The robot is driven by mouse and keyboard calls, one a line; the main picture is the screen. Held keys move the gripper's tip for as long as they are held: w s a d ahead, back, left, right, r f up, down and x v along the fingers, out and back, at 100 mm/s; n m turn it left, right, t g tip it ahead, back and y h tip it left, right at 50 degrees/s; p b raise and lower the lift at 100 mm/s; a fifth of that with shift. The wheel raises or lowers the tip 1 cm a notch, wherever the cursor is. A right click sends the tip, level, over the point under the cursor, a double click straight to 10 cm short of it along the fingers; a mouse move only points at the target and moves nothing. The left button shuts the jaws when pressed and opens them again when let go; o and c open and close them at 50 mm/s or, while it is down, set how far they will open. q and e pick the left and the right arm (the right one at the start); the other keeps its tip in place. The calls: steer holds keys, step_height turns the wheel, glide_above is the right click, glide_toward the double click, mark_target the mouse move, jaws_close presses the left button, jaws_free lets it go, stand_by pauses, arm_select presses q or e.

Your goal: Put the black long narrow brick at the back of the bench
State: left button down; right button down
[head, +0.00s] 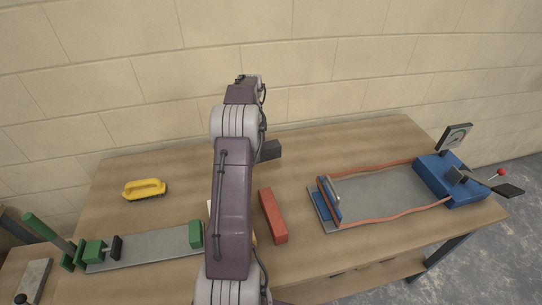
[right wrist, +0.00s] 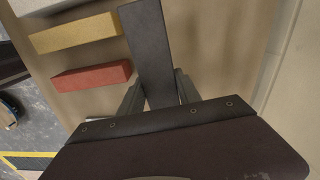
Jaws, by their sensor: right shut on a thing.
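The black long narrow brick (right wrist: 148,50) is between the fingers of my right gripper (right wrist: 157,88), which is shut on it. In the right wrist view it reaches up past the fingers, and its lower part is hidden by the gripper. In the head view, a dark block end (head: 269,151), which looks like this brick, sticks out to the right of my right arm, over the back part of the bench (head: 320,146). My arm hides the fingers there. I cannot tell whether the brick touches the bench. My left gripper is not in view.
A red brick (head: 272,215) lies in front of the held brick, with a yellow brick (right wrist: 75,33) beside it. The wall (head: 340,60) stands behind.

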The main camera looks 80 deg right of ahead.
steer(key=s+m, duration=0.2)
steer(key=s, duration=0.5)
steer(key=w+d+f, duration=0.1)
steer(key=w+f, duration=0.1)
steer(key=w, duration=0.2)
steer(key=w+d+f+p, duration=0.1)
steer(key=w+f, duration=0.2)
steer(key=w, duration=0.1)
steer(key=w+d+f, duration=0.1)
steer(key=w+f, duration=0.1)
steer(key=w, duration=0.2)
steer(key=shift+d+f+p, duration=0.25)
steer(key=shift+p, duration=0.1)
steer(key=shift+s+f, duration=0.1)
steer(key=shift+f, duration=2)
steer(key=shift+f, duration=0.1)
steer(key=c, duration=0.8)
jaws_free()
steer(key=shift+a, duration=0.1)
steer(key=shift+c, duration=0.2)
